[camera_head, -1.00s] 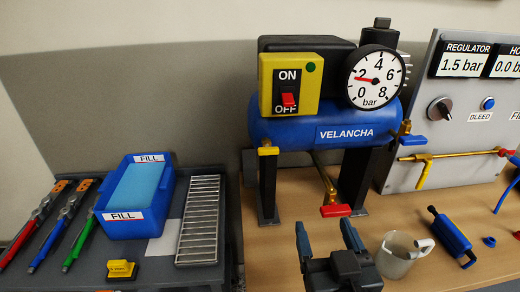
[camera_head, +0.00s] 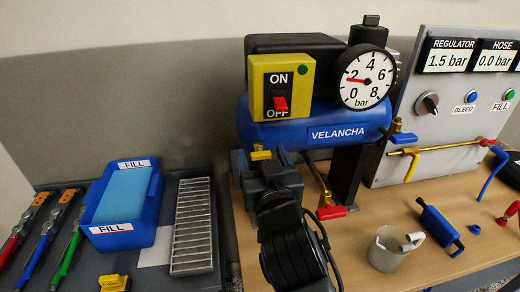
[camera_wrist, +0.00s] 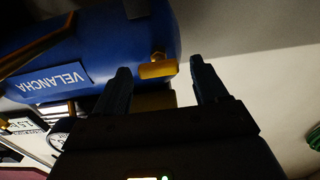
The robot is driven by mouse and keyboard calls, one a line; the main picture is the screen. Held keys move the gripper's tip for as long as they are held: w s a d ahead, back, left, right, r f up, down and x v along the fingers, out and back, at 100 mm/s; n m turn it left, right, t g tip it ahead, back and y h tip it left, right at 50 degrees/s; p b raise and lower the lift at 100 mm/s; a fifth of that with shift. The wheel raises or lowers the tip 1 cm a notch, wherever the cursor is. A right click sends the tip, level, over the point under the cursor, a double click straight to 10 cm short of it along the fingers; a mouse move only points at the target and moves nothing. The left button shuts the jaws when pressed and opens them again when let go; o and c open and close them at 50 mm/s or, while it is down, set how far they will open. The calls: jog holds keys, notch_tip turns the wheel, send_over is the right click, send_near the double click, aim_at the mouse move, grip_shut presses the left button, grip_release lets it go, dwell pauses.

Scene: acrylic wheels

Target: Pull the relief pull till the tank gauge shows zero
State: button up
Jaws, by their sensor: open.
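The blue tank (camera_head: 290,132), labelled VELANCHA, stands on the bench. Its round gauge (camera_head: 367,92) has the red needle close to 2 bar. A small yellow tab (camera_head: 261,155) sits low at the tank's left end. It carries no label I can read, and I take it for the relief pull. The yellow tab also shows in the wrist view (camera_wrist: 157,69). My gripper (camera_head: 262,162) is open at this end of the tank. In the wrist view its fingertips (camera_wrist: 160,68) lie on either side of the tab, apart from it. The depth between them is unclear.
A red-handled valve (camera_head: 331,212) hangs under the tank, right of my gripper. The red ON/OFF switch (camera_head: 280,103) is above. A blue FILL bin (camera_head: 122,238) is left.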

jog(key=shift+x, duration=1.05)
